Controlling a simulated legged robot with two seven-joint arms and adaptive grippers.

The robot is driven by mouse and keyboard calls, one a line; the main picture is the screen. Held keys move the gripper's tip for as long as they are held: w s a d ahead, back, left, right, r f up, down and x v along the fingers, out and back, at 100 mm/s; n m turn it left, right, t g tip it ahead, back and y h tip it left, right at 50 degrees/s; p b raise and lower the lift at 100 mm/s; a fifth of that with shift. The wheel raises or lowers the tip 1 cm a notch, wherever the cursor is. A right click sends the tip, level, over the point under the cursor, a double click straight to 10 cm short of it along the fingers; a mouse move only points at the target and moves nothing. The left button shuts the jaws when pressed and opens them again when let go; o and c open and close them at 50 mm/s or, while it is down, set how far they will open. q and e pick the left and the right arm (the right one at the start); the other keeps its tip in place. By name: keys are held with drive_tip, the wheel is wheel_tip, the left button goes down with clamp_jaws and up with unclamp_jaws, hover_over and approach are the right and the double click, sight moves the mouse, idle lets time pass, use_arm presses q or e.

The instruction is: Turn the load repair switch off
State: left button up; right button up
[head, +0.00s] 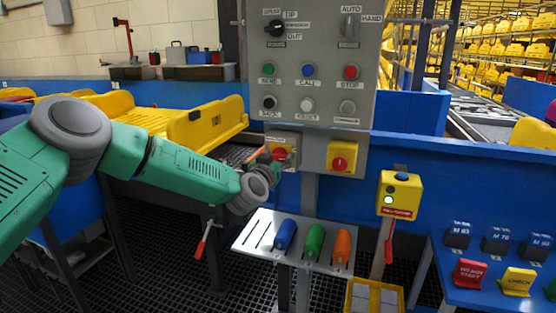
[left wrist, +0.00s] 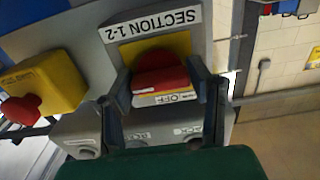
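My left gripper (head: 273,158) reaches the left switch box below the button panel. In the left wrist view my left gripper (left wrist: 160,85) has one finger at each side of a red rotary knob (left wrist: 160,72) on a yellow plate, and no clear gap shows. A label reading OFF lies just below the knob, and the box carries a SECTION 1-2 label (left wrist: 150,24). In the head view this red knob (head: 279,153) is partly hidden by the gripper. No load repair label is readable on it. My right gripper is not in view.
A second red rotary switch (head: 340,162) on yellow is to the right. The grey button panel (head: 325,88) stands above. A rack with blue, green and orange handles (head: 314,242) is below. A yellow box with a red button (left wrist: 42,90) is left in the wrist view.

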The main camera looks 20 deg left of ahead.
use_arm(q)
drive_tip(key=shift+a+f, duration=0.1)
drive_tip(key=shift+a, duration=0.1)
drive_tip(key=shift+d, duration=0.15)
drive_tip(key=shift+d+n+b, duration=0.1)
drive_tip(key=shift+n+b, duration=0.25)
drive_tip(key=shift+n, duration=0.15)
drive_tip(key=n+b, duration=0.2)
drive_tip(key=n, duration=0.2)
drive_tip(key=shift+f, duration=0.15)
drive_tip(key=n+b, duration=0.3)
drive_tip(key=n, duration=0.1)
drive_tip(key=shift+n, duration=0.3)
drive_tip(key=n+b, duration=0.3)
drive_tip(key=n, duration=0.1)
drive_tip(key=shift+f, duration=0.1)
drive_tip(key=shift+n+b, duration=1.3)
drive_tip(key=shift+n, duration=0.8)
